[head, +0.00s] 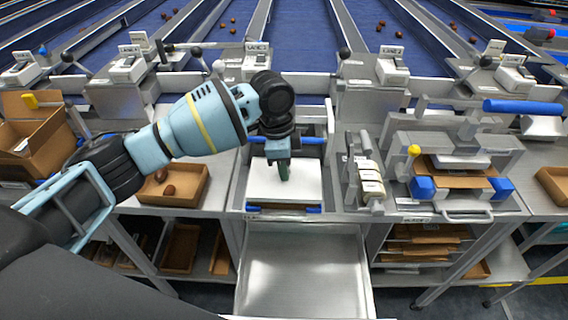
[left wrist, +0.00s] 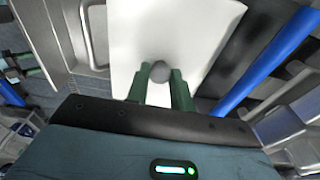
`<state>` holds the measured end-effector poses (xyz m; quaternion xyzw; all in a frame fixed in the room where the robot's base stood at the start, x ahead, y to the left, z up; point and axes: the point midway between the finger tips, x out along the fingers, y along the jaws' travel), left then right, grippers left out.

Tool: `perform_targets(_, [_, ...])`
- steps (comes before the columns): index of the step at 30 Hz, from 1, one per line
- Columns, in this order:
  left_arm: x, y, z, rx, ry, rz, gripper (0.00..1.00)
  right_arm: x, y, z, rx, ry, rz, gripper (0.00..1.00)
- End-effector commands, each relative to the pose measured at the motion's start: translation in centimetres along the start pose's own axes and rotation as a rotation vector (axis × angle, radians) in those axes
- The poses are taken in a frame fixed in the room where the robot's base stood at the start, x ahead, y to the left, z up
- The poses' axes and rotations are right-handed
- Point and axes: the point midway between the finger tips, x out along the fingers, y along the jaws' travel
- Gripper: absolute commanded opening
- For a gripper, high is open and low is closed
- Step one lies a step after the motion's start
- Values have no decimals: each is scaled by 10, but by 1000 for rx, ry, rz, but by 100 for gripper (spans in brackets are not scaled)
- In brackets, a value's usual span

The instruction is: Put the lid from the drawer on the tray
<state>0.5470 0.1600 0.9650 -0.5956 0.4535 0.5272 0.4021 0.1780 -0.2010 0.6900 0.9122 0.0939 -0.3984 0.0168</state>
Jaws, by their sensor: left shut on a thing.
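My left gripper (head: 283,174) points down over the middle station and is shut on the grey knob (left wrist: 160,72) of the white lid. The lid (head: 262,186) is flat and roughly level, between blue bars at the station's front and back. It fills much of the left wrist view (left wrist: 175,35). The drawer (head: 300,275) is pulled out below the bench and looks empty. My right gripper is not in view.
A cardboard box with dates (head: 172,186) stands left of the station. A metal rack with rolls (head: 370,185) and a press with blue blocks (head: 455,180) stand at right. Blue sorting lanes (head: 300,45) run behind. The open drawer juts out in front.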

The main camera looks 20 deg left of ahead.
Motion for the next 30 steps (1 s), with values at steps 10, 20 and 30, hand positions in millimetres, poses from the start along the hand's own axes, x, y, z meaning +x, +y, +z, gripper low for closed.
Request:
perform_targets(10, [4, 0, 0, 0, 0, 1, 2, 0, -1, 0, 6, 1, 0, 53])
perform_targets(20, [7, 0, 1, 0, 0, 1, 2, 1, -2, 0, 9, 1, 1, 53])
perform_targets(30, [9, 0, 1, 0, 0, 0, 32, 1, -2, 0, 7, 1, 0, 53])
